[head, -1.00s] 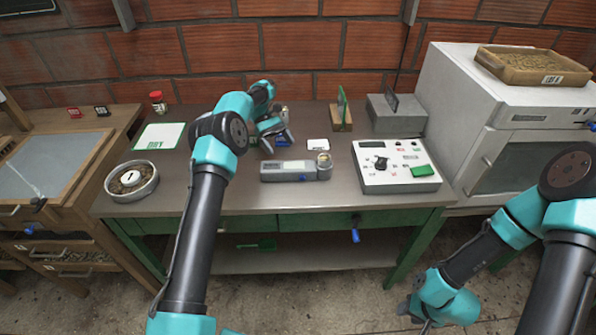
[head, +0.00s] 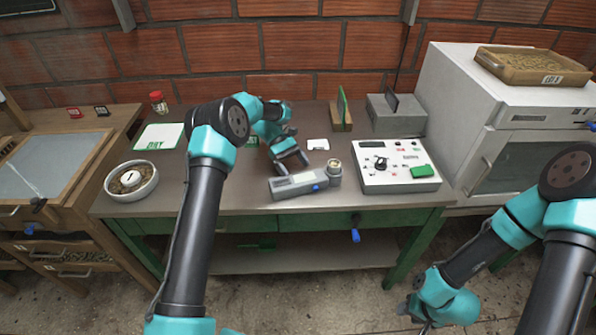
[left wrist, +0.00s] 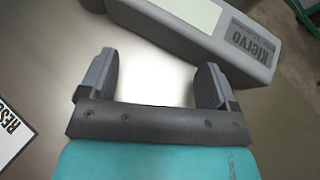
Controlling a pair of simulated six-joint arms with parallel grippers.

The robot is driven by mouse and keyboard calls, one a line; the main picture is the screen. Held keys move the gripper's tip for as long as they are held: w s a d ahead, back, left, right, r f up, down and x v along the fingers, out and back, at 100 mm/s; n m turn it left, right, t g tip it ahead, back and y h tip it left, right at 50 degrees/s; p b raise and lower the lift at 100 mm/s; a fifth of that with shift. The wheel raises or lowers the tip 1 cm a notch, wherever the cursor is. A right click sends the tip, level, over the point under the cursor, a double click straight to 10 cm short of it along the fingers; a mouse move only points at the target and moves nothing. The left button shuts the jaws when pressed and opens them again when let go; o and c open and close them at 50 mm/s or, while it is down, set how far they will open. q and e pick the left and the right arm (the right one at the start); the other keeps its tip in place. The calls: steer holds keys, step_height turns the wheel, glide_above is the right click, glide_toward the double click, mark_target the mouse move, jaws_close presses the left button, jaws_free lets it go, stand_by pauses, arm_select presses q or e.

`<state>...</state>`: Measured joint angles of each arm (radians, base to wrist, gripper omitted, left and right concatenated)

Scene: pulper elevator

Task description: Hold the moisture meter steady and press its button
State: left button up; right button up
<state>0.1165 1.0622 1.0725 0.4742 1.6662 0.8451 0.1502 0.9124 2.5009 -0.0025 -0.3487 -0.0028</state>
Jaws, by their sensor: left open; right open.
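The moisture meter (head: 302,183) is a long grey device lying on the workbench, with a pale label strip, a blue button (head: 316,188) and a round cup (head: 334,166) at its right end. It lies slightly askew to the bench edge. My left gripper (head: 294,163) is open and empty at the meter's rear side. In the left wrist view the meter's grey body (left wrist: 205,38) lies just beyond the open fingertips (left wrist: 155,80), not between them; contact is unclear. The blue button is out of that view. My right gripper (head: 408,309) is low at the front right, away from the bench.
A white control box (head: 395,180) with a green pad stands right of the meter. A white card (head: 318,144) lies behind it. A round dish (head: 131,181) and a green-edged sheet (head: 160,136) are at the left. The bench (head: 225,190) front-left of the meter is clear.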

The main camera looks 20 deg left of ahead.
arm_select(q)
steer(key=shift+s+d, duration=0.15)
steer(key=shift+d, duration=0.05)
jaws_close()
stand_by(0.8)
steer(key=c, duration=1.5)
jaws_free()
